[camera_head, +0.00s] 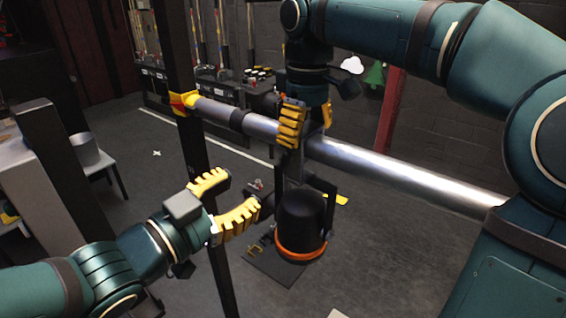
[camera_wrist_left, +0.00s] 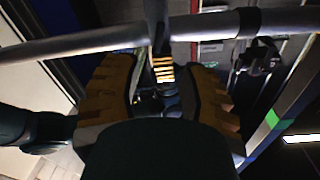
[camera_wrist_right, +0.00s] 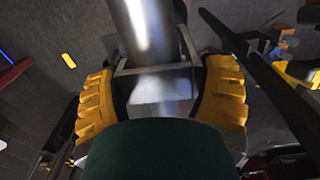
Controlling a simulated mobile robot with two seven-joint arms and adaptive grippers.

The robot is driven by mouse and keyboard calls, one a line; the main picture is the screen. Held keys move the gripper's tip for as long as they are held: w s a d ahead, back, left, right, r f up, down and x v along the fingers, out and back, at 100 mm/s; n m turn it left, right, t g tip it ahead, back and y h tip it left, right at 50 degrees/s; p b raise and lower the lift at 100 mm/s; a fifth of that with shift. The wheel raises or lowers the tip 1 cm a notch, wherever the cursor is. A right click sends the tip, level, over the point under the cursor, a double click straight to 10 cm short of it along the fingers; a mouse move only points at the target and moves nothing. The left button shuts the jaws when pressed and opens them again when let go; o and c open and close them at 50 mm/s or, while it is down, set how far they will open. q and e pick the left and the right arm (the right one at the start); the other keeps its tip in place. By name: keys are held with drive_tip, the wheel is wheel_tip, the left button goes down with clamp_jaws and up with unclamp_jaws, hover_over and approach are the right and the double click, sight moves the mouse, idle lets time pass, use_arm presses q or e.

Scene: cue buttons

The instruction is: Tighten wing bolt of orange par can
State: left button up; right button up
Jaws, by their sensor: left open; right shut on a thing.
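The orange par can (camera_head: 302,215), a black cylinder with an orange ring at its lower rim, hangs below the silver pipe (camera_head: 400,175). My right gripper (camera_head: 308,122) is shut on the par can's clamp at the pipe. In the right wrist view the clamp (camera_wrist_right: 158,88) sits between its yellow fingers, against the pipe. My left gripper (camera_head: 240,196) is open, left of the par can and below the pipe. The left wrist view shows its spread fingers (camera_wrist_left: 162,95), with my right gripper's yellow pads beyond them. I cannot make out the wing bolt clearly.
A dark upright post (camera_head: 190,130) with a yellow joint (camera_head: 183,101) carries the pipe's left end, close to my left gripper. A dark mat (camera_head: 285,262) lies on the floor below. Chairs and a bench stand at the left. A red post (camera_head: 389,112) stands behind the pipe.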

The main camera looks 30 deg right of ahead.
sight(281, 165)
use_arm(q)
drive_tip(key=x, duration=1.1)
drive_tip(key=shift+d, duration=0.2)
drive_tip(key=shift+o, duration=0.2)
clamp_jaws()
